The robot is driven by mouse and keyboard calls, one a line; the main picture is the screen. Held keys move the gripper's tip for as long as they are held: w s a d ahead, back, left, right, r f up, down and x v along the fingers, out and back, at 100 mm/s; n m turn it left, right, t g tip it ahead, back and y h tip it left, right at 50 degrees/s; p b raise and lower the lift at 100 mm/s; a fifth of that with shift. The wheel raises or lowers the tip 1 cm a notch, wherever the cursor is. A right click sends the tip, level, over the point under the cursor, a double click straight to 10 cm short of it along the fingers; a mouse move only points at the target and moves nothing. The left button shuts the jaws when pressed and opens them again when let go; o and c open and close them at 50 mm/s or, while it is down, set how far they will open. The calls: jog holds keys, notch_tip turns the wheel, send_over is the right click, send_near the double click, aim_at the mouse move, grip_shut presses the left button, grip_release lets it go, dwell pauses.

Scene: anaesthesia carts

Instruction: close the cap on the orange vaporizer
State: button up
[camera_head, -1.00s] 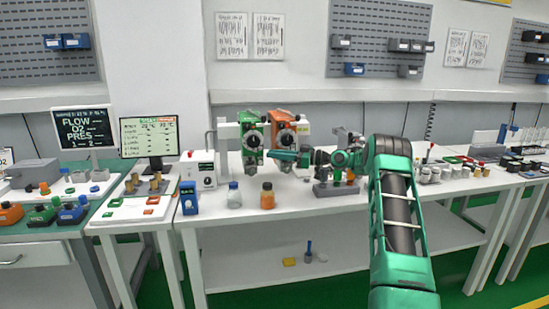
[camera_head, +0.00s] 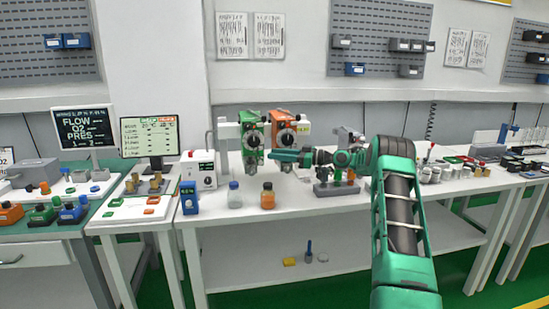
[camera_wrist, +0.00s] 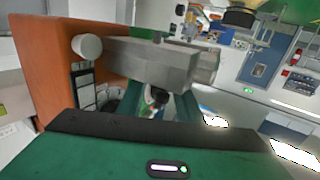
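The orange vaporizer (camera_head: 281,119) stands upright beside the green vaporizer (camera_head: 250,138) on the white bench, a dark round dial on its front. My gripper (camera_head: 274,155) is level with the vaporizer's lower part, in front of it and pointing left. In the wrist view the orange body (camera_wrist: 40,70) fills the left side, close to the gripper. A grey block (camera_wrist: 155,62) with a white round knob (camera_wrist: 87,46) juts from it beyond the gripper. The cap cannot be told clearly. Whether the fingers touch anything or are apart is unclear.
A clear bottle with a blue cap (camera_head: 234,197) and an orange bottle (camera_head: 268,198) stand at the bench front. A white box device (camera_head: 202,172) and a blue meter (camera_head: 189,198) are to the left. A small dark rack (camera_head: 337,190) sits under my arm.

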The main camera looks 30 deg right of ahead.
jog(key=v, duration=1)
jog(key=shift+d, duration=0.15)
jog(key=shift+f, duration=0.1)
